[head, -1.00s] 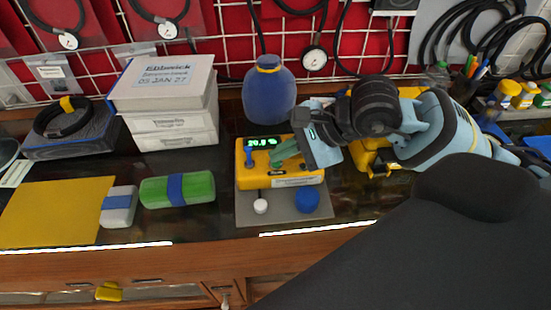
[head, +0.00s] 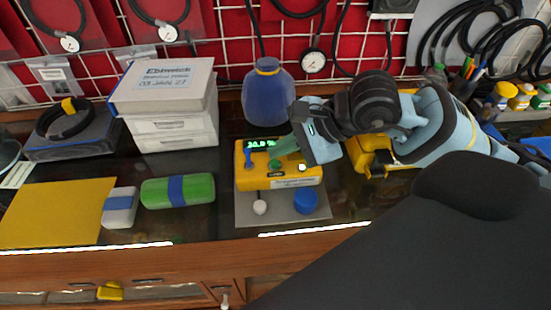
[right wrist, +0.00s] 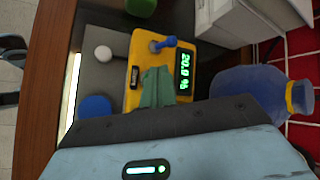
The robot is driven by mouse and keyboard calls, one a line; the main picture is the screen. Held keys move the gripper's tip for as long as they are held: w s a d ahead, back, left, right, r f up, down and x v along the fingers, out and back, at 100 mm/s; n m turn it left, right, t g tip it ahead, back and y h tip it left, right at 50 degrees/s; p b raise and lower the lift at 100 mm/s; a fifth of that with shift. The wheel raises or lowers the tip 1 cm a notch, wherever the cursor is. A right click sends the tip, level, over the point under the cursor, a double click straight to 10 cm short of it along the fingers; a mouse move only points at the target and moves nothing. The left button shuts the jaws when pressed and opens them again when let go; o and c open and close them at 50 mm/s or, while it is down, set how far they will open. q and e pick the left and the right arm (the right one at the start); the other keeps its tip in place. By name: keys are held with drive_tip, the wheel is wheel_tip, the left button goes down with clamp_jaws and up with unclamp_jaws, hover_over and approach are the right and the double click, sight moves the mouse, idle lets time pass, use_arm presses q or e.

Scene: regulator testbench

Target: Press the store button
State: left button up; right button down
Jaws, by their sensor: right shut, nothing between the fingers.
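The yellow instrument box (head: 250,181) stands on a grey mat on the bench. Its green display (head: 262,143) reads about 20.0 % in the right wrist view (right wrist: 185,72). A blue knob or lever (head: 248,153) is at its left end, and a small bright spot (head: 302,167) shows on its right side. My right gripper (head: 284,146) is shut and empty, its green fingers over the box's top panel, just right of the display. The fingers also show in the right wrist view (right wrist: 156,88). I cannot identify the store button or tell whether the fingertips touch the panel.
On the grey mat (head: 280,217), a white knob (head: 260,207) and a blue round cap (head: 305,202) are in front of the box. A blue bottle (head: 268,95) stands behind it. Stacked white boxes (head: 172,125) and a green case (head: 178,190) are to the left.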

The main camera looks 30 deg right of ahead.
use_arm(q)
drive_tip(key=shift+w, duration=0.15)
